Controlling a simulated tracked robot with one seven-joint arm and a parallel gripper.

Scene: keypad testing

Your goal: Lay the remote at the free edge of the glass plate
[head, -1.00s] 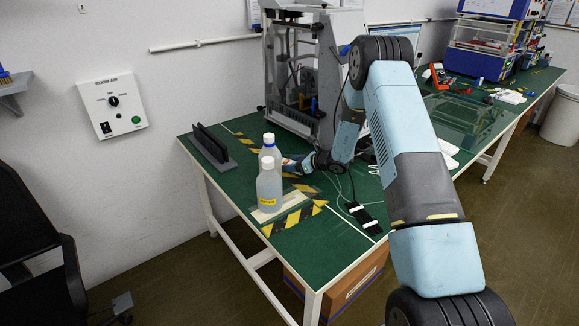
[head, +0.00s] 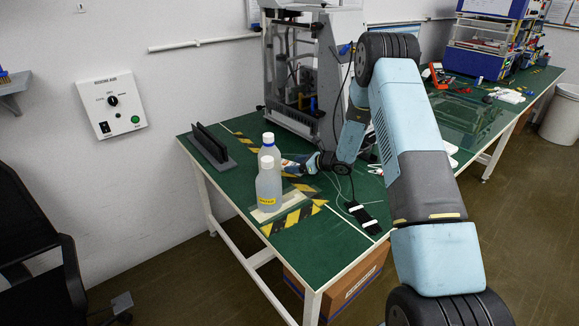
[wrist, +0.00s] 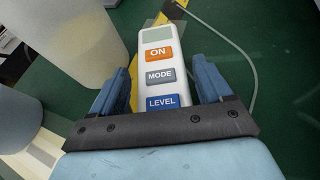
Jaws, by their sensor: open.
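The remote (wrist: 158,62) is white with a greenish display and ON, MODE and LEVEL buttons. In the wrist view it lies between the two blue fingers of my gripper (wrist: 162,72), with a visible gap on the right side. Its lower end is hidden by the gripper body. In the head view my gripper (head: 297,166) is low over the green table, just right of the bottles; the remote is too small to make out clearly there. What looks like the glass plate (head: 465,118), a clear sheet, lies on the table farther right, partly overlapped by my arm's outline.
A black strip with white pieces (head: 362,216) and a thin cable lie to the right. A grey machine (head: 310,75) stands behind, a dark slotted holder (head: 210,147) at left. The front table corner is clear.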

